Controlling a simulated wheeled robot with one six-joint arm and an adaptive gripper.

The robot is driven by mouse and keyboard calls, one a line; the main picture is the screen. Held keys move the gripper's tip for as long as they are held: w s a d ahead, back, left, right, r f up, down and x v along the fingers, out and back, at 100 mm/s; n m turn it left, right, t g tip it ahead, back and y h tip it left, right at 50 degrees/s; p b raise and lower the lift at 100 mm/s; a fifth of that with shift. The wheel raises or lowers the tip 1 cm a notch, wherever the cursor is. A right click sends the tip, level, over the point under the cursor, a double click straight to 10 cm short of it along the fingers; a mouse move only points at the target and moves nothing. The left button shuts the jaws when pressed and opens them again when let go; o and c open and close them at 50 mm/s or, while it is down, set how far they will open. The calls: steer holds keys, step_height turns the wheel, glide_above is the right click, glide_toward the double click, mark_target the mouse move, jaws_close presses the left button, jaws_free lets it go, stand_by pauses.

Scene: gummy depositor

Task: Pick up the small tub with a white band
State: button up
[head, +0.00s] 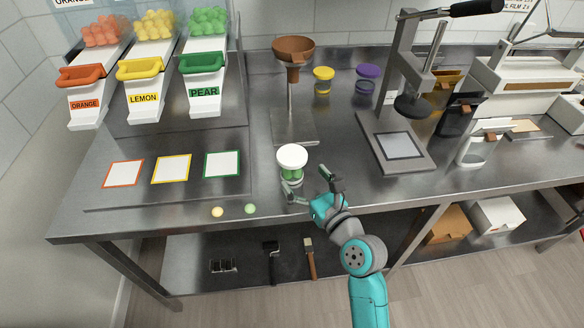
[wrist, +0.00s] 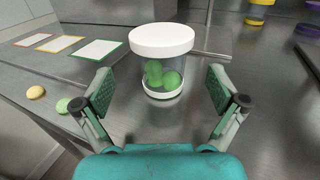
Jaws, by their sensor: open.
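The small tub (head: 292,165) is clear with a white lid and a white band at its base, and it holds several green balls. It stands upright on the steel table in front of the funnel stand. In the wrist view the tub (wrist: 161,62) is centred just ahead of the two fingers. My gripper (head: 312,188) is open and empty at the near side of the tub. In the wrist view my gripper (wrist: 160,98) has its green pads apart on either side, not touching the tub.
A yellow ball (head: 217,212) and a green ball (head: 250,209) lie near the table's front edge. A funnel stand (head: 293,115) is behind the tub. Yellow-lidded (head: 323,80) and purple-lidded (head: 367,79) tubs stand farther back. A press (head: 410,165) is at the right. The table right of the tub is clear.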

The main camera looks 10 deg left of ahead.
mark_target(292, 162)
steer(key=shift+f+x, duration=0.2)
steer(key=shift+x, duration=3.05)
steer(key=shift+w+d, duration=0.1)
steer(key=shift+d, duration=0.05)
steer(key=c, duration=1.2)
